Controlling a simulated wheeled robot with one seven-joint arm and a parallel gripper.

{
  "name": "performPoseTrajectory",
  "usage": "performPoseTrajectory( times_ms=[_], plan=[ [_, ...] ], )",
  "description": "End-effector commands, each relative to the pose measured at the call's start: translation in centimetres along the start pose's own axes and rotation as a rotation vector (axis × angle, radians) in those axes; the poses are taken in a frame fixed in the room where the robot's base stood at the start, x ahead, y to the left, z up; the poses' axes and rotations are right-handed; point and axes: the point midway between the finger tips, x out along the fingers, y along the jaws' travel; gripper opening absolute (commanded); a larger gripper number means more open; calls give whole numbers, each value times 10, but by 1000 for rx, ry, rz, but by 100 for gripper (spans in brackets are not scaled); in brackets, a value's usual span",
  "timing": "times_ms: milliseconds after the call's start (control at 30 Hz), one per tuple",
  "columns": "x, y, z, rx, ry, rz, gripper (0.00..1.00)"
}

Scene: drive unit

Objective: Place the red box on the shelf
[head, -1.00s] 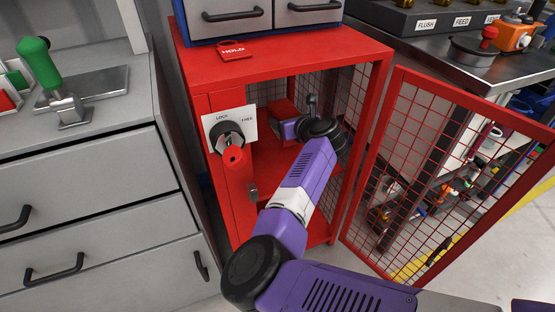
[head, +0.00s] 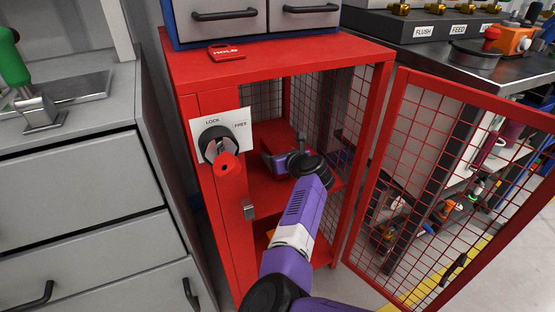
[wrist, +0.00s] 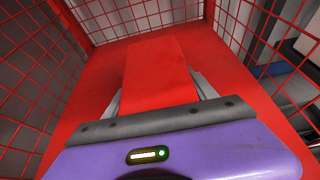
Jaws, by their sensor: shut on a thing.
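The red box (head: 278,136) is inside the open red mesh cabinet, over the red shelf (head: 268,177). In the wrist view the red box (wrist: 158,72) points away from me, with the shelf surface (wrist: 92,88) around it. My gripper (wrist: 157,88) has its grey fingers on both sides of the box and is shut on it. In the head view my gripper (head: 274,154) reaches in through the cabinet's front opening. I cannot tell whether the underside of the box touches the shelf.
The mesh door (head: 450,185) stands open to the right. A LOCK/FREE switch plate (head: 238,128) with a red padlock (head: 230,180) is on the left front. A red HOLD tag (head: 227,53) lies on top. Grey drawers (head: 75,190) stand to the left. Mesh walls bound the shelf.

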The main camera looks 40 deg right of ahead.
Motion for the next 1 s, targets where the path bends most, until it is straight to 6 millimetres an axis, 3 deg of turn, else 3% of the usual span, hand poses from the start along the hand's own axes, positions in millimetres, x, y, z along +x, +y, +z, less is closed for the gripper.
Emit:
performPoseTrajectory(
  times_ms=[367,400,500,867,1000],
  plan=[
    [2,0,-3,1,-4,-1,2],
    [2,0,-5,0,-2,-1,69],
    [2,0,-5,0,-2,-1,87],
    [1,0,-2,0,-2,0,87],
    [-14,1,-1,-2,0,-1,87]
  ],
)
